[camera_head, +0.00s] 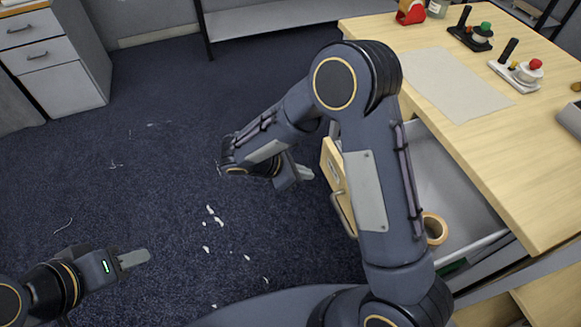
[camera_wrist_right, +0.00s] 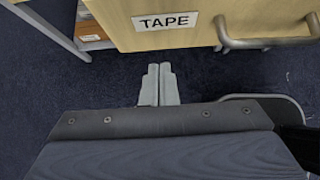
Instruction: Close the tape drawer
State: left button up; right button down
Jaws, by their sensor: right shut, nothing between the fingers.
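The tape drawer (camera_head: 450,182) stands pulled out under the wooden table, with a roll of tape (camera_head: 434,229) inside. Its wooden front (camera_head: 331,163) and metal handle (camera_head: 344,214) face the left; my right arm hides part of the drawer. The right wrist view shows the front (camera_wrist_right: 192,38) with a TAPE label (camera_wrist_right: 165,21) and the handle (camera_wrist_right: 265,42). My right gripper (camera_head: 304,173) is shut and empty, just outside the front; its fingertips (camera_wrist_right: 159,70) appear below the label, contact unclear. My left gripper (camera_head: 146,256) is far left over the floor, its finger gap not readable.
The wooden table (camera_head: 540,150) carries a pale sheet (camera_head: 455,85), two small stands (camera_head: 518,73) and a red object (camera_head: 411,12). A grey cabinet (camera_head: 62,65) stands at the back left. The carpet left of the drawer is open, with white scraps.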

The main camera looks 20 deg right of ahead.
aim_at(331, 172)
jog(key=d, duration=0.5)
jog(key=shift+w+f+p, duration=0.2)
jog(key=shift+f+p, duration=0.1)
jog(key=shift+f, duration=0.1)
jog(key=d, duration=1)
jog(key=w+d, duration=0.1)
jog(key=d, duration=0.9)
jog(key=w+d+b, duration=0.1)
jog(key=d, duration=0.9)
jog(key=shift+w, duration=0.1)
jog(key=shift+d+r, duration=0.1)
jog(key=shift+d, duration=0.25)
jog(key=shift+d+r, duration=0.1)
jog(key=shift+d, duration=0.05)
